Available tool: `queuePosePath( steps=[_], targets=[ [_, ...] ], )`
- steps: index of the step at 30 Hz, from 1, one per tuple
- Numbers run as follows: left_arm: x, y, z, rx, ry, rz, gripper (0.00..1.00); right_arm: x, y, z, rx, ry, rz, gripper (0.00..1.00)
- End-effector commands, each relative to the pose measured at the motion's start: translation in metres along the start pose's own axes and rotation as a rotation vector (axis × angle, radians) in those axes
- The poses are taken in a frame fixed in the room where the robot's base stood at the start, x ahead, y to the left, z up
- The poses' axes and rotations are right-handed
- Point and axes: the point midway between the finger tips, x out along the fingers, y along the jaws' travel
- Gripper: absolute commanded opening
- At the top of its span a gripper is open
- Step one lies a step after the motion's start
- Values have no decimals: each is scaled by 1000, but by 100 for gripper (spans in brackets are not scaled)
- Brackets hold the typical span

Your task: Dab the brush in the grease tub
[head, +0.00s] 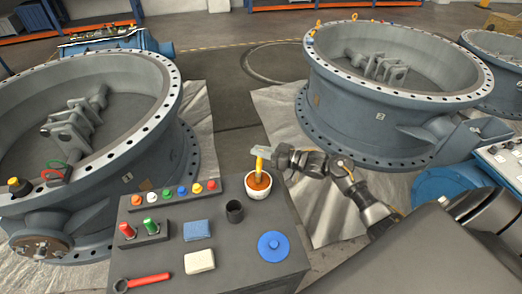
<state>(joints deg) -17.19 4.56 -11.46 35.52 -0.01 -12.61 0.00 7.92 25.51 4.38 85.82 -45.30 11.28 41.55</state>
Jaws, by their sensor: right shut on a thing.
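The grease tub (259,192) is a small white bowl with orange-brown grease, standing at the back right of the grey work table. The brush (259,166) has a yellow handle and is roughly upright above the grease. Its lower end overlaps the grease in the picture; the bristles are hard to make out, so I cannot tell how deep they sit. My right gripper (262,151) comes in from the right and is shut on the brush near its top, just above the tub. My left gripper is not in view.
On the table (225,268) are a dark cup (234,212), a blue lid-like disc (273,246), a blue cloth (197,230), a pale block (200,261), a red-handled tool (142,282) and a rack of coloured knobs (173,194). Large valves stand left (150,160) and right (400,125).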

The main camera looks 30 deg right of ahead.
Motion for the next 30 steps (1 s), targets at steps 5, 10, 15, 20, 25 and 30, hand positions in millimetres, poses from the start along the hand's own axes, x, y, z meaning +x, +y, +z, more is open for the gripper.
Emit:
queuePosePath(
  steps=[5, 10, 15, 20, 25, 30],
  targets=[
    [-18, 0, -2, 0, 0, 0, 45, -1, -6, -18, -1, 2, 0, 0],
    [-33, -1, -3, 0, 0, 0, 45, -1, -11, -32, -2, 3, 0, 0],
    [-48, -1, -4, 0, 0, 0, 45, -2, -16, -46, -2, 4, 0, 0],
    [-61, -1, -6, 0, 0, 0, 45, -2, -20, -58, -2, 5, 1, 0],
    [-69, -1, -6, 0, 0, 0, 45, -3, -23, -66, -2, 5, 1, 0],
    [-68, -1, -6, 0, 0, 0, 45, -3, -22, -65, -2, 5, 0, 0]
  ],
)
